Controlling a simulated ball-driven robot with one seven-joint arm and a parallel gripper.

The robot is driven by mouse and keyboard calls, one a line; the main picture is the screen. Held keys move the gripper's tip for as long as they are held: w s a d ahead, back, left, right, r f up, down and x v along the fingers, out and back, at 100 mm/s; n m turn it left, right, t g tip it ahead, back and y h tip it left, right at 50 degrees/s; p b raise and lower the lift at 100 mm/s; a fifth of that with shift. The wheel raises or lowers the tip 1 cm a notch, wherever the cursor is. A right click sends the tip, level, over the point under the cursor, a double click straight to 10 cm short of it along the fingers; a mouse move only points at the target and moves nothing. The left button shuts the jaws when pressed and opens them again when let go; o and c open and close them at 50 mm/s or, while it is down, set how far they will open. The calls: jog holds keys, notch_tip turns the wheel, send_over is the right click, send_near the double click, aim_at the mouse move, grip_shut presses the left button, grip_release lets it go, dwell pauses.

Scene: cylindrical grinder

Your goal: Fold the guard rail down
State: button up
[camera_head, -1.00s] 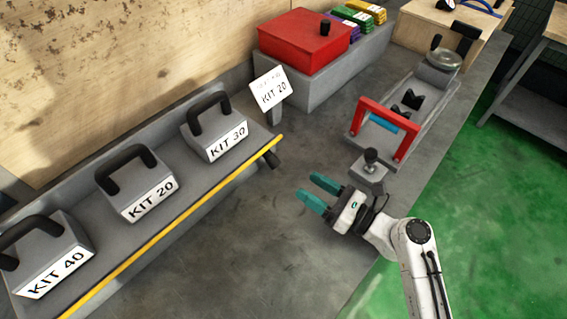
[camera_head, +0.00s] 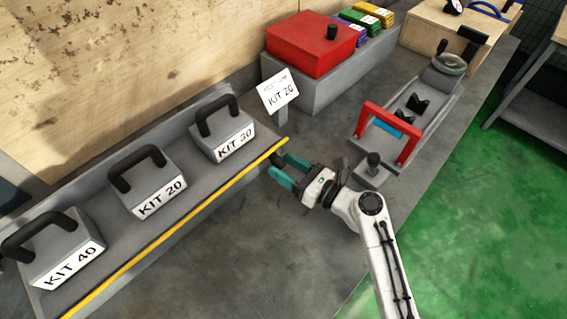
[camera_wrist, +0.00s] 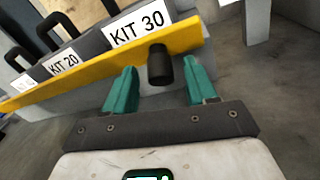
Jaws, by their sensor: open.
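The guard rail is a yellow bar (camera_head: 180,226) along the front edge of the grey shelf that holds the kit blocks. It also shows in the wrist view (camera_wrist: 90,76). A black cylindrical knob (camera_wrist: 160,64) sticks out near its right end. My gripper (camera_head: 282,169) is at that right end, with its teal fingers open. In the wrist view my gripper (camera_wrist: 158,82) has one finger on each side of the knob, with gaps between them. In the head view the fingers partly hide the knob.
Kit blocks with black handles stand behind the rail: KIT 40 (camera_head: 62,252), KIT 20 (camera_head: 148,184) and KIT 30 (camera_head: 222,130). A KIT 20 sign (camera_head: 279,91) stands right of the shelf. A red-handled fixture (camera_head: 392,128) and a red box (camera_head: 308,42) lie beyond. The bench front is clear.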

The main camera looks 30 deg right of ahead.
jog(key=shift+w+a, duration=0.25)
jog(key=shift+w, duration=0.2)
jog(key=c, duration=1)
jog(key=shift+f, duration=0.1)
grip_shut()
